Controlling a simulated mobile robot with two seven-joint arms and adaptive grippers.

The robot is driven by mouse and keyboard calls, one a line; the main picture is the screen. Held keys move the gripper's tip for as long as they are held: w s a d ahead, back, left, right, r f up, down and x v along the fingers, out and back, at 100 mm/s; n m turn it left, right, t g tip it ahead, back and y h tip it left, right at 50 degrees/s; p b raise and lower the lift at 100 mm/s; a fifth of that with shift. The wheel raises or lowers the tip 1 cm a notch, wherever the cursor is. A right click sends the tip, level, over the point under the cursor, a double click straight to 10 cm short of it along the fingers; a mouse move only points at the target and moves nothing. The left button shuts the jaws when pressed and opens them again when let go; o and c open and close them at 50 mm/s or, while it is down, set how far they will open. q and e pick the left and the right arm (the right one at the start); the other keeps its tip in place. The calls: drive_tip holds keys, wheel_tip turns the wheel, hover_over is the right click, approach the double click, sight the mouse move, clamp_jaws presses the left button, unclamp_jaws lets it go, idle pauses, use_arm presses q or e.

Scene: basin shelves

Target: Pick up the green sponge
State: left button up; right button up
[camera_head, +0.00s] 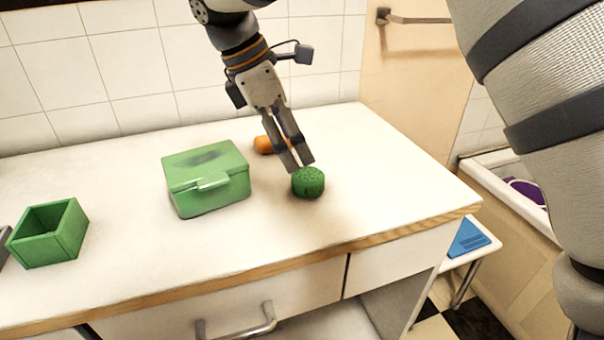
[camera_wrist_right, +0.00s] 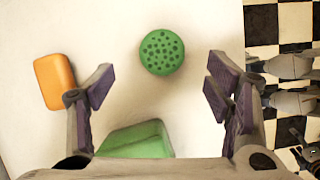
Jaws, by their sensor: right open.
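The green sponge (camera_head: 308,182) is a short round block with dark pits on top, standing on the white counter. In the right wrist view the sponge (camera_wrist_right: 162,52) lies ahead of the fingertips, between the lines of the two fingers. My right gripper (camera_head: 299,162) is above the counter, just behind and over the sponge in the head view. Its fingers are open in the wrist view (camera_wrist_right: 160,90), with nothing between them. I cannot tell from the head view whether a fingertip touches the sponge. My left gripper is not in view.
A closed green box (camera_head: 207,178) stands left of the sponge. An orange block (camera_head: 265,145) lies behind, partly hidden by the gripper. An open green container (camera_head: 48,234) is at far left. The counter's wooden front edge (camera_head: 400,236) and right end are near. The counter front is clear.

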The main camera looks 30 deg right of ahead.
sight(307, 174)
drive_tip(key=x, duration=0.8)
drive_tip(key=shift+s+a, duration=0.1)
drive_tip(key=shift+a, duration=0.05)
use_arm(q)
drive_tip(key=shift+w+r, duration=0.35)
use_arm(e)
drive_tip(key=shift+r, duration=0.1)
drive_tip(key=c, duration=1)
wheel_tip(307, 174, up, 3)
drive_tip(key=shift+f+p, duration=0.1)
drive_tip(key=shift+p, duration=0.2)
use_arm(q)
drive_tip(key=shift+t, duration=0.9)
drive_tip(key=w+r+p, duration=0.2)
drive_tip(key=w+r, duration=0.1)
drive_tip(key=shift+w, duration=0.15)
use_arm(e)
drive_tip(key=s+a+r, duration=0.5)
drive_tip(key=s+r, duration=0.1)
drive_tip(key=s, duration=0.1)
drive_tip(key=s+a+r, duration=0.3)
drive_tip(key=s+r, duration=0.1)
drive_tip(key=shift+a, duration=0.35)
drive_tip(key=shift+o, duration=0.5)
drive_tip(key=shift+r, duration=0.1)
